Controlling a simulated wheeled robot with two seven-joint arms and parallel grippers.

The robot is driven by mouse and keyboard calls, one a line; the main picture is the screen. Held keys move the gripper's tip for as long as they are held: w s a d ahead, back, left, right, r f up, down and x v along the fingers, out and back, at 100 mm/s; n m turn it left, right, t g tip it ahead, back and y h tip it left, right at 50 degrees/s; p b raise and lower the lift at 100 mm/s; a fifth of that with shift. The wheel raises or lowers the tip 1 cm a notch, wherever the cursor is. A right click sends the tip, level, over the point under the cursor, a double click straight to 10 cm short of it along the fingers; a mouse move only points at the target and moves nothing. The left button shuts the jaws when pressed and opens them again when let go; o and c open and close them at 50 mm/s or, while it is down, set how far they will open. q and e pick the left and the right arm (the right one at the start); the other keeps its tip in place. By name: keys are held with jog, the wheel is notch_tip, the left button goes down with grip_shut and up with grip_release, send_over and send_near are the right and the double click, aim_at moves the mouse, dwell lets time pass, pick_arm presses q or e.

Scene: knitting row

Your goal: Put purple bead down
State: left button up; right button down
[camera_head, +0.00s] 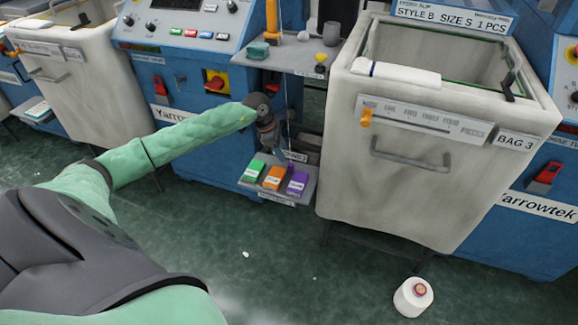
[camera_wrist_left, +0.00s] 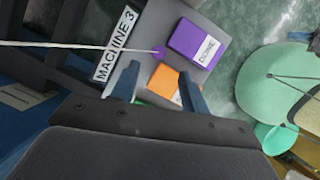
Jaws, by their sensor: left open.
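The purple bead (camera_wrist_left: 158,52) shows in the left wrist view at the end of a white cord, over the grey shelf (camera_wrist_left: 215,22), beside the purple box (camera_wrist_left: 197,43). I cannot tell whether it touches the shelf. My left gripper (camera_wrist_left: 160,82) is open, its two fingers apart; the bead is beyond the fingertips, not between them. In the head view my left gripper (camera_head: 285,140) is just above the back of the small shelf, small and dark. The bead is too small to make out there. My right gripper is not in view.
The shelf holds a green box (camera_head: 253,170), an orange box (camera_head: 273,178) and a purple box (camera_head: 297,184). A large grey bin (camera_head: 400,165) stands close on the right. An upper shelf (camera_head: 290,60) carries small items.

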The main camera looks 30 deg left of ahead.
aim_at(291, 164)
pick_arm(q)
jog(key=shift+x, duration=3.45)
jog(key=shift+w, duration=0.2)
grip_shut()
